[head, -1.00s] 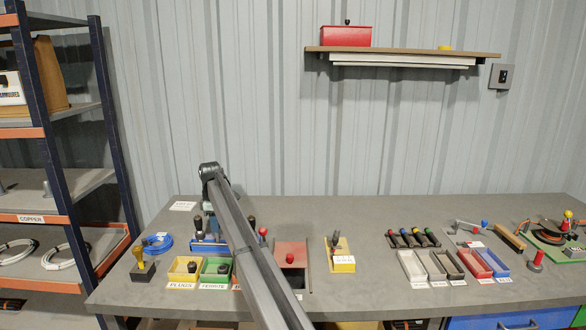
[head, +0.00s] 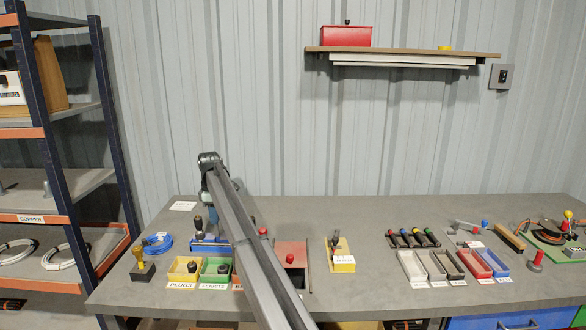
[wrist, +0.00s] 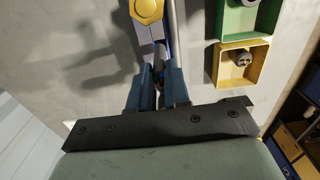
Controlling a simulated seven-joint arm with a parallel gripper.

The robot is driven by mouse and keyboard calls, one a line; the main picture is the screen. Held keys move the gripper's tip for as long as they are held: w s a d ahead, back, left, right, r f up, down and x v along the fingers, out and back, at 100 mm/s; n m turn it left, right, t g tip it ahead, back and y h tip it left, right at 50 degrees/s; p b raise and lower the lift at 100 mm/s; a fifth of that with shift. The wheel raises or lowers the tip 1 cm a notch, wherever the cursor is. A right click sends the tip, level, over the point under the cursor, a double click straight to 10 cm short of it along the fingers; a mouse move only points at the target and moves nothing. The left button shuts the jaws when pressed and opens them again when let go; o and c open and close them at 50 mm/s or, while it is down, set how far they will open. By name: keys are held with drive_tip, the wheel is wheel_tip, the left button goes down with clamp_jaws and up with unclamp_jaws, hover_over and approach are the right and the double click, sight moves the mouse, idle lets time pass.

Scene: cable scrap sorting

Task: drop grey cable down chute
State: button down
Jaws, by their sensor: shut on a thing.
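My gripper (wrist: 158,88) has its blue fingers close together over the bench, shut on a small dark thing mostly hidden between them. A blue device (wrist: 163,48) with a yellow hexagonal knob (wrist: 149,10) lies just beyond the fingertips, beside a thin grey rod (wrist: 175,22). The blue device (head: 207,249) also shows behind my arm in the head view. I cannot make out a grey cable for certain. A red plate (head: 291,249) beside a dark opening, perhaps the chute, lies right of my arm.
A yellow bin (head: 176,277) and a green bin (head: 207,279) hold knobbed things at the bench's front left. A yellow block device (head: 342,262) stands right of the red plate.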

drive_tip(key=shift+r, duration=0.5)
drive_tip(key=r, duration=0.3)
drive_tip(key=shift+s+d+r, duration=0.15)
drive_tip(key=shift+s+d, duration=0.1)
drive_tip(key=s+d+r+m, duration=0.1)
drive_tip(key=s+d+r, duration=0.2)
drive_tip(key=d, duration=0.3)
drive_tip(key=s+d+r, duration=0.3)
drive_tip(key=d+r, duration=0.1)
drive_tip(key=d, duration=0.3)
drive_tip(key=s+d+f, duration=0.4)
drive_tip(key=d+f, duration=0.3)
drive_tip(key=d, duration=0.1)
drive_tip(key=s+d+f+n, duration=0.1)
drive_tip(key=s+d+f, duration=0.3)
drive_tip(key=d+f, duration=0.3)
drive_tip(key=shift+d+f, duration=0.35)
drive_tip(key=shift+f, duration=0.25)
drive_tip(key=shift+f, duration=0.6)
